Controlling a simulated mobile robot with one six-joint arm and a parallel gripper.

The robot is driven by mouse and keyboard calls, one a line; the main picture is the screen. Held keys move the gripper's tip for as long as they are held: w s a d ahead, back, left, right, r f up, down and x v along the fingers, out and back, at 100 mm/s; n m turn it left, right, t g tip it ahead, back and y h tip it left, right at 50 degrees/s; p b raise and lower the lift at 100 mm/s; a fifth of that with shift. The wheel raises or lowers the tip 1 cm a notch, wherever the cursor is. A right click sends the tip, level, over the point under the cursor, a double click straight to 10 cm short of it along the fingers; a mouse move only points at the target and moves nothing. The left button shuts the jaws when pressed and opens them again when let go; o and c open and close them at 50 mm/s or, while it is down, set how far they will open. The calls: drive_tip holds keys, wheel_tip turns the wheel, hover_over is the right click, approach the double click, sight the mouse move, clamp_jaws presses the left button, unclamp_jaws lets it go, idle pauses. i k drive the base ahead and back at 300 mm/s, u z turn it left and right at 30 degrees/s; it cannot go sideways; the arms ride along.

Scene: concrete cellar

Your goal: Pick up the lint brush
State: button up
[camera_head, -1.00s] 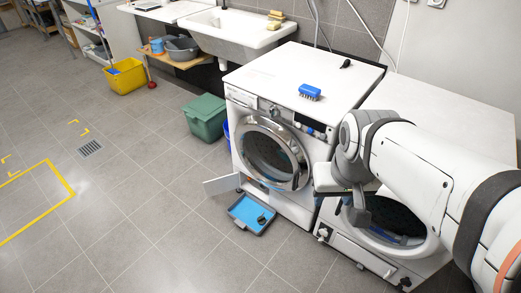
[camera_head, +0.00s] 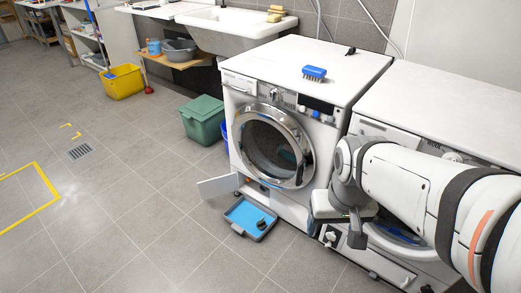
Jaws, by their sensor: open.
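A blue brush (camera_head: 314,73) with bristles lies on the white top of the left washing machine (camera_head: 290,62), near its front edge; it looks like the lint brush. My gripper (camera_head: 357,228) is low in front of the machines, near the gap between them. It is well below the brush and apart from it. One dark finger shows pointing down, and the jaws are open with nothing seen between them. The other finger is largely hidden by my wrist.
A small black object (camera_head: 350,51) lies at the back of the same top. A blue-lined tray (camera_head: 241,213) with a dark item sits on the floor by an open flap (camera_head: 217,186). A second machine (camera_head: 450,100) stands right.

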sight(308, 72)
drive_tip(key=u, duration=0.35)
drive_tip(key=i, duration=1.45)
drive_tip(key=z, duration=0.85)
